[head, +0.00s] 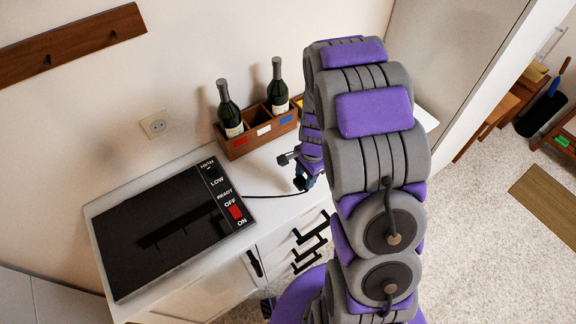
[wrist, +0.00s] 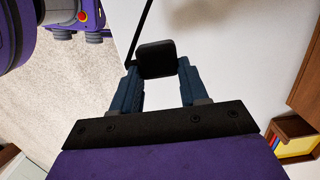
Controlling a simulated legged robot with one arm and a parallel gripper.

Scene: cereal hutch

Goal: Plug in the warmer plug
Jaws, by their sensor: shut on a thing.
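The warmer (head: 165,232) is a flat black plate with a labelled control strip and a red switch, lying on the white counter at the left of the head view. Its black cord (head: 262,196) runs right across the counter to my gripper (head: 305,181). In the wrist view, the black warmer plug (wrist: 156,59) is between the blue fingers of my gripper (wrist: 158,72), which is shut on it. The cord leads up from the plug there. The wall outlet (head: 155,124) is on the wall behind the warmer, left of and apart from my gripper. The plug's prongs are not visible.
A wooden crate (head: 238,146) with two dark bottles (head: 229,108) stands against the wall, between the outlet and my arm. A peg rail (head: 75,42) hangs above. The counter (head: 190,172) is bare between warmer and wall. A tall cabinet panel (head: 450,60) rises at right.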

